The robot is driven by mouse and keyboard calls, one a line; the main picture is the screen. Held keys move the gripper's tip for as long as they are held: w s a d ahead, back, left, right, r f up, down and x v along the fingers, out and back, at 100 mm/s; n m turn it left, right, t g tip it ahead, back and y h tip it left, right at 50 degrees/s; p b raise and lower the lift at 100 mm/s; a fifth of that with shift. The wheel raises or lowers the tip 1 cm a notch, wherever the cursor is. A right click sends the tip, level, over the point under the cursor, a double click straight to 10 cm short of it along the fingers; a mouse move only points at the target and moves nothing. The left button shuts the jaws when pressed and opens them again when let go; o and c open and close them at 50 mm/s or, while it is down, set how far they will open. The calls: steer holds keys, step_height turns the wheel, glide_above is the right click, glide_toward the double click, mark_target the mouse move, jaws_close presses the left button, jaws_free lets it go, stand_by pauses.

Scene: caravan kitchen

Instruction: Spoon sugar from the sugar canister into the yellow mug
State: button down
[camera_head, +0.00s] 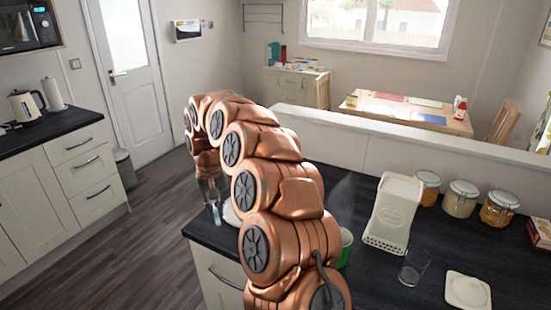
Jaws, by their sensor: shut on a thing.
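My gripper (210,197) hangs at the end of my copper-coloured arm, over the left edge of the dark counter. It is shut on a thin pale object (216,214), too small to identify surely as a spoon. A white rounded item (231,213) sits just right of it, partly hidden by my arm. Three lidded glass canisters stand at the counter's back right: left (427,189), middle (460,200) and right (498,210). I cannot tell which holds sugar. No yellow mug shows; my arm hides part of the counter.
A cream plastic container (396,212), a clear glass (413,268) and a white square item (467,290) stand to the right. A low wall (400,150) runs behind the counter. Open floor lies left.

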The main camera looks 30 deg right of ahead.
steer(key=s+d+r+m+p, duration=0.2)
steer(key=d+r+m, duration=0.5)
steer(key=m, duration=0.4)
steer(key=s+d+r+m+p, duration=0.2)
steer(key=d+r+m, duration=0.5)
steer(key=m, duration=0.5)
steer(key=shift+s+r+t, duration=0.2)
steer(key=shift+s+t, duration=0.2)
steer(key=shift+s, duration=0.35)
steer(key=shift+f, duration=0.85)
steer(key=shift+f, duration=0.75)
steer(key=shift+f, duration=1)
steer(key=shift+f, duration=0.75)
steer(key=shift+f, duration=1.35)
